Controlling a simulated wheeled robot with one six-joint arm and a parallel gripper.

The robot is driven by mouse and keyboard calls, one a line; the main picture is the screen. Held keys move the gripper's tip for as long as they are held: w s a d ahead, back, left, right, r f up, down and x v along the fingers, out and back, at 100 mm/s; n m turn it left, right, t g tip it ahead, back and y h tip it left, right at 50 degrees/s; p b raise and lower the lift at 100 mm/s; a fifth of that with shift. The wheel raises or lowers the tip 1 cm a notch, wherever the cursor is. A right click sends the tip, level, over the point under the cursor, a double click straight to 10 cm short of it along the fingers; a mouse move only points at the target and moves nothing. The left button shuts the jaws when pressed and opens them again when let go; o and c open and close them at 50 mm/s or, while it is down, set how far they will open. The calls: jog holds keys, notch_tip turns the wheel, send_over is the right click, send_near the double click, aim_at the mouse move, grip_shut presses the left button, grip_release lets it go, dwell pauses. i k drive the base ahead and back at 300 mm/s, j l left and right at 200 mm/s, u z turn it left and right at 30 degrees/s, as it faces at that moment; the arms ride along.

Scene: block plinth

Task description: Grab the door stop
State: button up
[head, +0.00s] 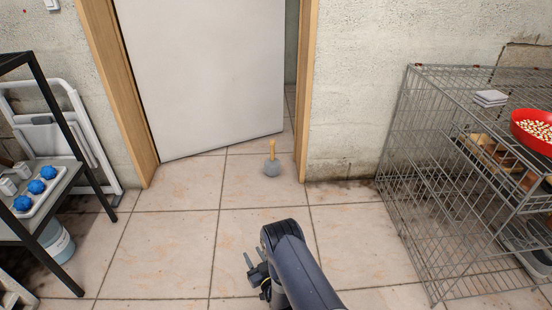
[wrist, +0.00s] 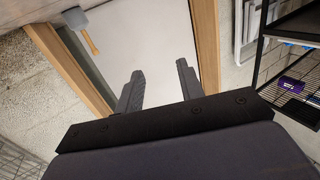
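The door stop (head: 272,161) is a grey weight with an upright wooden handle. It stands on the tiled floor in the doorway, in front of the partly open white door (head: 205,70). The door stop also shows in the upper left of the wrist view (wrist: 76,20), which is turned nearly upside down. My gripper (head: 254,260) is nearer to me than the door stop and apart from it. In the wrist view my gripper (wrist: 159,82) has its two dark fingers spread with nothing between them.
A wire cage rack (head: 415,170) with a red bowl (head: 532,130) stands at the right. A black shelf (head: 45,175) with blue items on a tray stands at the left, by a folded white step stool (head: 85,130). Wooden door posts flank the doorway. The floor between is clear.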

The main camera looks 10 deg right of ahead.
aim_at(271, 164)
jog(key=i+l, duration=0.15)
jog(key=i, duration=0.3)
jog(key=i+l, duration=0.15)
jog(key=i, duration=0.3)
jog(key=i+l, duration=0.15)
jog(key=i, duration=0.3)
jog(key=i+l, duration=0.2)
jog(key=i, duration=0.2)
jog(key=i+j, duration=0.1)
jog(key=i, duration=0.4)
